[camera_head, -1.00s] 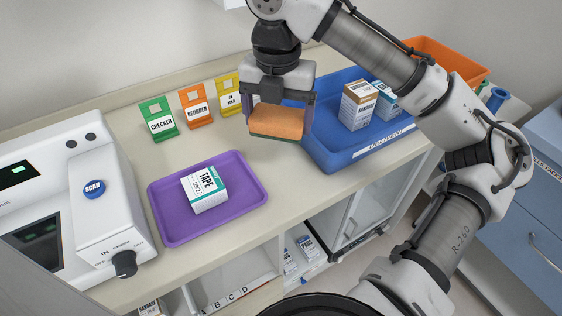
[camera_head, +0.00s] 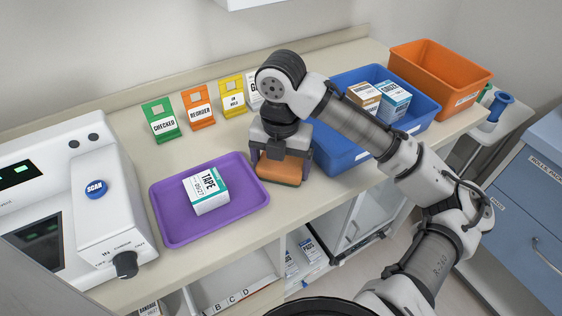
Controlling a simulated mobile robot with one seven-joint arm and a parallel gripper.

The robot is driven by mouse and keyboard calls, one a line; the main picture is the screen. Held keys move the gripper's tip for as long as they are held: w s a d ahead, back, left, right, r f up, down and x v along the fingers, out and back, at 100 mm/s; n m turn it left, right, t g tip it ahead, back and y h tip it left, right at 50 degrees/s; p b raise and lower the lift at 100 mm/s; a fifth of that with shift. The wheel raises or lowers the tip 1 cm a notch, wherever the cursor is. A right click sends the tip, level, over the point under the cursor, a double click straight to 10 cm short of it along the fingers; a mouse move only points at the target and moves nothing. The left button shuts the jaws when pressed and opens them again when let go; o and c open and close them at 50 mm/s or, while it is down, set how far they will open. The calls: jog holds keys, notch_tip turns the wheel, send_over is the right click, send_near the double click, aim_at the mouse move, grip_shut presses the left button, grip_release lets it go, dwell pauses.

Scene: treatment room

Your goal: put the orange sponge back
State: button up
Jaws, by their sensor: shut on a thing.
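The orange sponge (camera_head: 279,170) has a dark underside. My gripper (camera_head: 281,162) points down and is shut on the sponge, with a finger at either side of it. The sponge is over the counter, between the purple tray and the blue bin, near the counter's front edge. I cannot tell whether its underside touches the counter.
A purple tray (camera_head: 172,229) holds a tape box (camera_head: 206,190). A blue bin (camera_head: 341,157) with boxes and an orange bin (camera_head: 440,76) stand to the right. Checked, reorder and yellow signs (camera_head: 231,97) stand behind. A white machine (camera_head: 105,215) is at the left.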

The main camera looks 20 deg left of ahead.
jog(key=shift+f, duration=0.1)
jog(key=shift+f, duration=0.15)
jog(key=o, duration=0.8)
notch_tip(320, 180, up, 13)
jog(key=shift+f, duration=0.2)
